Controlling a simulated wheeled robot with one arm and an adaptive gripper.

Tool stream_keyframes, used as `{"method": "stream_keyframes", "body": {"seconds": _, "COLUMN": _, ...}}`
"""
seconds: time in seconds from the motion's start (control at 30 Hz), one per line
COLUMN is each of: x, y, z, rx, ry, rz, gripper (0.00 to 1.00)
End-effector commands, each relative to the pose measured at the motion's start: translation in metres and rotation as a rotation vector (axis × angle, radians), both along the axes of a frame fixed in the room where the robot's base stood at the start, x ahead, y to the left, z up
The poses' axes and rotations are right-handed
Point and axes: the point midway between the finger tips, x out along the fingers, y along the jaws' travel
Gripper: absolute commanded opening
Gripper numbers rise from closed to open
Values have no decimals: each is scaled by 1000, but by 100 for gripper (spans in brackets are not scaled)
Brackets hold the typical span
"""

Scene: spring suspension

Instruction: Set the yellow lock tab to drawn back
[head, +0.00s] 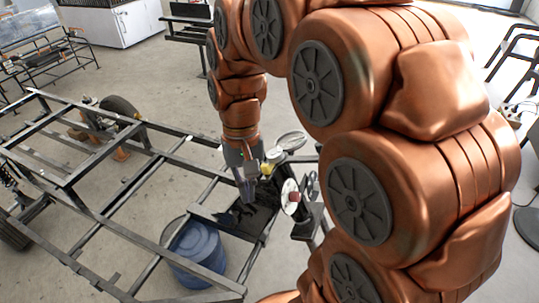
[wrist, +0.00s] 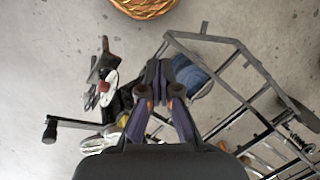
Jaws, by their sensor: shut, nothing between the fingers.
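A small yellow part (head: 267,169), which looks like the lock tab, shows in the head view just right of my gripper (head: 247,190). Its exact position, drawn back or not, is too small to tell.
A white disc with a red knob (head: 293,197) and a pale round part (head: 290,140) stand close to the gripper's right. A black metal frame (head: 150,148) spreads to the left. A blue barrel (head: 197,252) stands below it. A crank handle (wrist: 50,130) sticks out left.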

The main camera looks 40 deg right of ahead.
Motion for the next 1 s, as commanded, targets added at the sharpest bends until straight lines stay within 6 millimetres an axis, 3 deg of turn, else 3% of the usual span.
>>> {"method": "stream_keyframes", "body": {"seconds": 0.2, "x": 56, "y": -32, "z": 5, "rx": 21, "ry": 29, "rz": -149, "gripper": 0}}
{"method": "stream_keyframes", "body": {"seconds": 0.5, "x": 120, "y": -88, "z": 1, "rx": 44, "ry": 66, "rz": -352, "gripper": 0}}
{"method": "stream_keyframes", "body": {"seconds": 0.73, "x": 158, "y": -142, "z": -13, "rx": 61, "ry": 98, "rz": -508, "gripper": 0}}
{"method": "stream_keyframes", "body": {"seconds": 1.0, "x": 182, "y": -194, "z": -32, "rx": 73, "ry": 129, "rz": -648, "gripper": 0}}
